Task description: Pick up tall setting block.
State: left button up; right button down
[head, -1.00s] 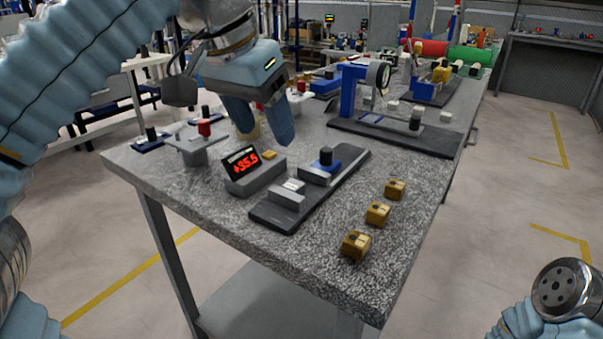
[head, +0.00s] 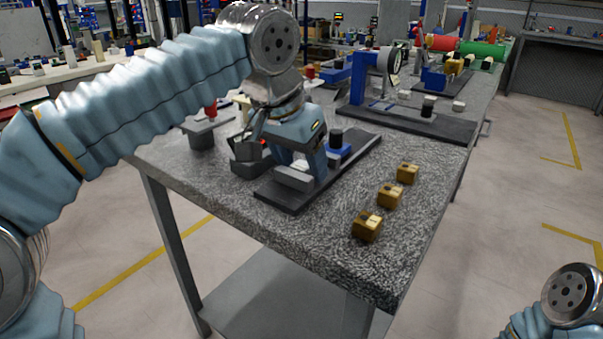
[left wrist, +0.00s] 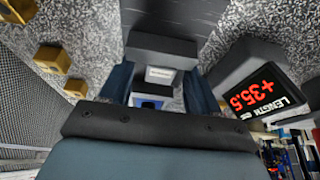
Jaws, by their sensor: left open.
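My left gripper (head: 302,165) is open and low over the black gauge base (head: 282,197). Its two blue fingers also show in the left wrist view (left wrist: 160,88). A small pale grey block with a label (left wrist: 160,76) sits between the fingers there, seemingly the setting block; I cannot tell whether they touch it. In the head view the gripper mostly hides it. A dark grey block (left wrist: 160,48) stands beside it, also seen at the gripper in the head view (head: 293,179). A blue slide (head: 340,151) with a black knob is behind. My right gripper is out of view.
Three brass blocks (head: 390,195) lie along the table's right side. A blue dial gauge stand (head: 365,80) is behind. A red-topped fixture (head: 209,112) is at the left. The granite tabletop (head: 330,235) is clear in front.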

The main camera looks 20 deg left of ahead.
pick_arm(q)
jog(key=shift+c, duration=0.3)
grip_shut()
jog(key=shift+r, duration=0.15)
